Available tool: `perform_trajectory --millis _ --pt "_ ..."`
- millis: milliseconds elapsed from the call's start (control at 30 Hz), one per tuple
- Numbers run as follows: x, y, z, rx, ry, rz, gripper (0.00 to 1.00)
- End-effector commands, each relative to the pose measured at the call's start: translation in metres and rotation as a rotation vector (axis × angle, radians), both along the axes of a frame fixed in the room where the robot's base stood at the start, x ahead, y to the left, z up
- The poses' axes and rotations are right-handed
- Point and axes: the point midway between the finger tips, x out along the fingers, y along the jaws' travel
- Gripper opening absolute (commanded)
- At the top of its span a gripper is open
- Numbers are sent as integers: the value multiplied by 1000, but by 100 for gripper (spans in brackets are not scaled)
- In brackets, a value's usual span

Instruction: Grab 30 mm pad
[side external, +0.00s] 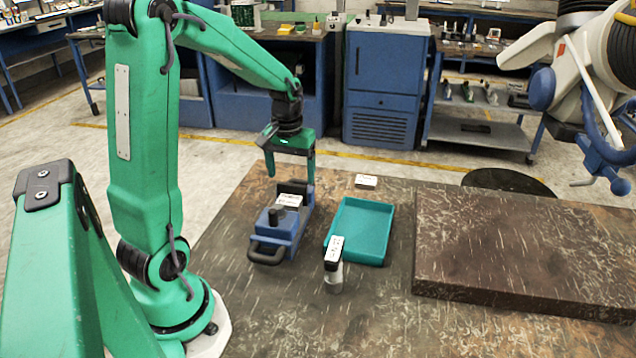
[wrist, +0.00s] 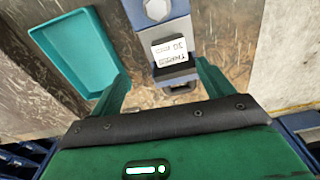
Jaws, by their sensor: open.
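A small block with a white printed label (side external: 289,200) sits on the far part of a blue device with black handles (side external: 272,232). In the wrist view the labelled block (wrist: 172,50) lies just beyond the fingertips; its lettering is too small to read surely, so I cannot confirm it is the 30 mm pad. My gripper (side external: 290,180) is open and empty, pointing down over the far end of the device. In the wrist view the fingers (wrist: 163,68) stand apart on either side of the device's end.
A teal tray (side external: 385,240) stands right of the device, apparently empty. A white labelled piece (side external: 366,181) lies behind the tray. A thick dark slab (side external: 500,252) fills the right.

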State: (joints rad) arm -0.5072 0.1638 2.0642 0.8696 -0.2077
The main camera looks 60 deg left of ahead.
Motion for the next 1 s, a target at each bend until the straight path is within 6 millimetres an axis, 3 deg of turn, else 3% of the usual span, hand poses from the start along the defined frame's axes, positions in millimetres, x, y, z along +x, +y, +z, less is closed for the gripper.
perform_trajectory --millis 233,1000 --pt "0 22 -21 -22 36 68 80" --pt "0 22 -49 -23 38 71 80"
